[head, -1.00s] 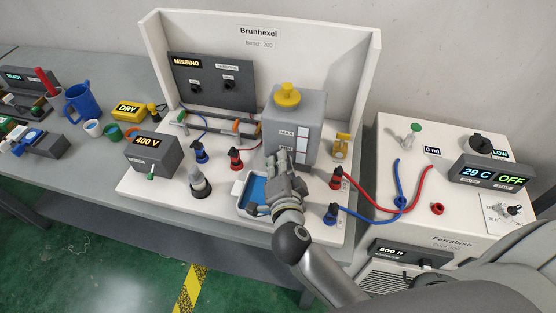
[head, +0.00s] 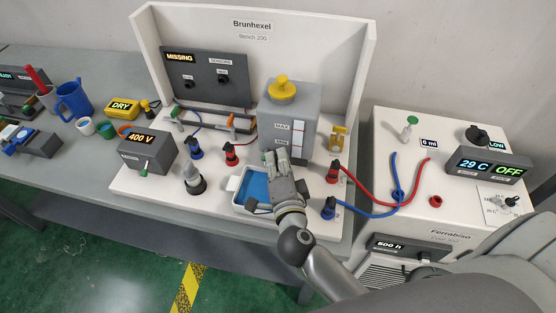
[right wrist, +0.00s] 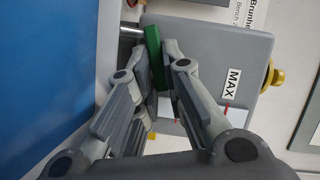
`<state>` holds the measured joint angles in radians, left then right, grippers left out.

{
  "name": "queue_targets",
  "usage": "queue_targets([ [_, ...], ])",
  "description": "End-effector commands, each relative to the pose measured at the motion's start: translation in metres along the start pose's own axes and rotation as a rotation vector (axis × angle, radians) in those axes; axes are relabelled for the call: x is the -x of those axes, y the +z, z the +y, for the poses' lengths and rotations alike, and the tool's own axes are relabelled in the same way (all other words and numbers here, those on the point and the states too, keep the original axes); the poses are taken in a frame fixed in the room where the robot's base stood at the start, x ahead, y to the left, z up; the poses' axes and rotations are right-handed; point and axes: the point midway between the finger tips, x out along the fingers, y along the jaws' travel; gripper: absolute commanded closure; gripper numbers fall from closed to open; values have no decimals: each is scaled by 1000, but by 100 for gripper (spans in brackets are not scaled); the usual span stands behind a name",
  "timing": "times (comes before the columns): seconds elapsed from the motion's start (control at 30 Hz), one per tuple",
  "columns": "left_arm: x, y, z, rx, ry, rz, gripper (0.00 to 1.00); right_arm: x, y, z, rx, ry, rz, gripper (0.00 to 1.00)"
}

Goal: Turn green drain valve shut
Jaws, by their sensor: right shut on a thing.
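The green drain valve handle (right wrist: 155,58) sits at the end of a short metal pipe (right wrist: 131,32) on the grey tank (head: 289,112). My right gripper (head: 275,157) is at the tank's lower front and mostly hides the valve in the head view. In the right wrist view the fingers of my right gripper (right wrist: 160,70) are closed on the green handle, one on each side. The handle's exact angle relative to the pipe is hard to judge. My left gripper is out of view.
A tray of blue liquid (head: 239,183) lies just below the gripper. Red (head: 334,173) and blue (head: 328,208) plugs with hoses stand close on the right.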

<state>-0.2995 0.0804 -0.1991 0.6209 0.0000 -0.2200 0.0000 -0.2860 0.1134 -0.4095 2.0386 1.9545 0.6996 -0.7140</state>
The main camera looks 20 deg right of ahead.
Motion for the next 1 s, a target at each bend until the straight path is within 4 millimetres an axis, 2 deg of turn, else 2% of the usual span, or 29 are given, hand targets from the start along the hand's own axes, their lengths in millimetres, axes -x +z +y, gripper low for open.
queue_targets([
  [0.03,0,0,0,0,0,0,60,0,0,2,1,3,0,100],
  [0.07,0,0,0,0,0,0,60,0,0,2,1,3,0,86],
  [0.2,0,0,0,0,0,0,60,0,0,1,1,3,0,68],
  [0.63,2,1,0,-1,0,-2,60,0,0,-2,23,11,0,68],
  [1.0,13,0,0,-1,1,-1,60,-1,1,-12,237,98,0,68],
])
